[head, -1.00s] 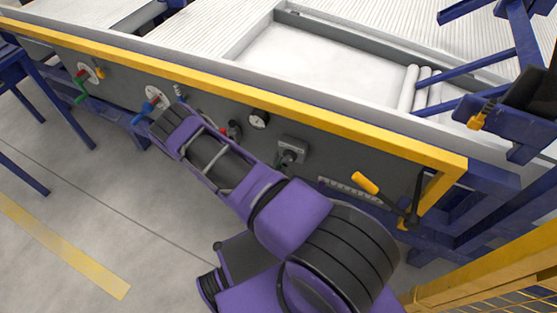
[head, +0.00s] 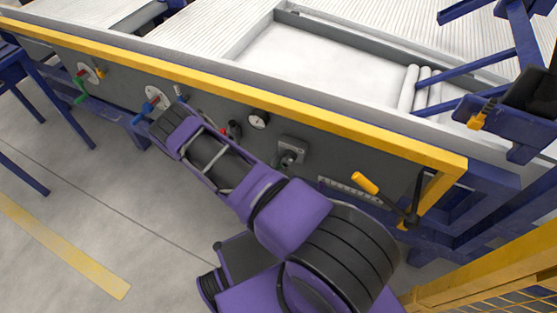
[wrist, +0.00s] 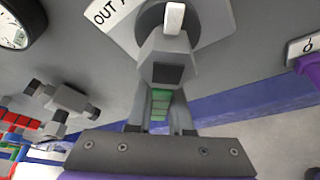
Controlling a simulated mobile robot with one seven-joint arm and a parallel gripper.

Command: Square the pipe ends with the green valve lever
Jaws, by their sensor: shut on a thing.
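In the wrist view my gripper (wrist: 160,98) reaches up from the bottom edge, its two grey fingers closed on the green valve lever (wrist: 160,107). Only a short green stretch shows between the fingers. A grey block-like hub (wrist: 165,58) with a white pointer (wrist: 174,17) sits just beyond the fingertips, on a round grey plate. A white label beside it reads OUT. In the head view my arm reaches up and left to the panel, and my fingers and the held lever are hidden there. The white pipes (head: 421,88) lie side by side at the right of the tray.
The dark panel (head: 330,165) under the yellow rail carries a gauge (head: 258,120), a grey switch box (head: 291,148) and a yellow-handled lever (head: 366,183). Two more coloured-handle valves (head: 90,72) (head: 152,103) are at left. Blue frame legs stand at the far left; floor lies open in front.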

